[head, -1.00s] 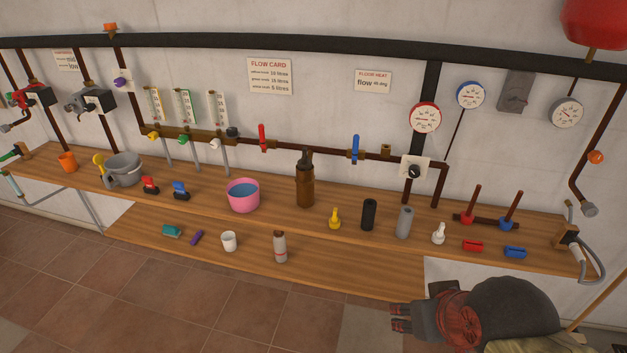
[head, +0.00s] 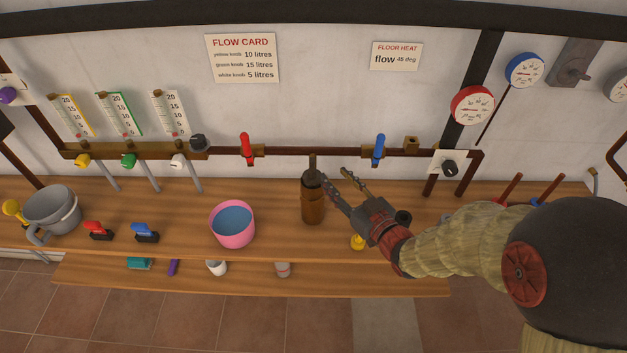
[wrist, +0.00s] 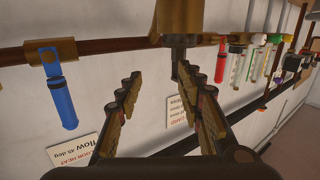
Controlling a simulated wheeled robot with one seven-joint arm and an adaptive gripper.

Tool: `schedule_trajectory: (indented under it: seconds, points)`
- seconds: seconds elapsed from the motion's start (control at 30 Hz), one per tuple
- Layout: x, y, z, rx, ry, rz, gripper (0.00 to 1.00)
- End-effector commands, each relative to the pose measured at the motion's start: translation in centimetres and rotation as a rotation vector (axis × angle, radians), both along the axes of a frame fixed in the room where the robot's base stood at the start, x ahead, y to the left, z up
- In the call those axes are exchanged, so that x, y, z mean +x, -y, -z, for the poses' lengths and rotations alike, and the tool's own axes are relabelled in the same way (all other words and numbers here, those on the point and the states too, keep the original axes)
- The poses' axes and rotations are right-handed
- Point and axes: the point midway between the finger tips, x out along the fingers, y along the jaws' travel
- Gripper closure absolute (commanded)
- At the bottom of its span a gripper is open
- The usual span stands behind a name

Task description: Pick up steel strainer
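I cannot tell whether the dark piece is the steel strainer. My gripper (head: 335,176) is open and empty, its fingers just right of the dark piece's top. A black cylinder (head: 403,216) shows partly behind my gripper. The grey cylinder seen earlier is hidden by my arm.
A pink tub of water (head: 232,224) stands left of the vessel. A yellow bottle (head: 358,241) is below my gripper. A red handle (head: 247,148) and a blue handle (head: 379,149) sit on the wall pipe above. The shelf between tub and vessel is clear.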

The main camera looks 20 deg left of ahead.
Motion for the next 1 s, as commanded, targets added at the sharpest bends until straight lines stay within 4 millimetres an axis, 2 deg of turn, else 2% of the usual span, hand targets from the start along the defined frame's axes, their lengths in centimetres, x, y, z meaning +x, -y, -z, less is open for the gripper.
schedule_trajectory:
  seconds: [0.1,0.2,0.57,0.8,1.0]
  points:
    - [-1.2,-1.4,0.6,0.052,0.013,-0.055,0.63]
    - [-1.4,-2.2,0.6,0.071,0.022,-0.074,0.63]
    - [0.6,-4.5,0.6,0.073,0.024,-0.074,0.63]
    - [2.8,-7.1,0.6,0.074,0.023,-0.074,0.63]
    - [3.5,-7.7,0.4,0.074,0.023,-0.072,0.63]
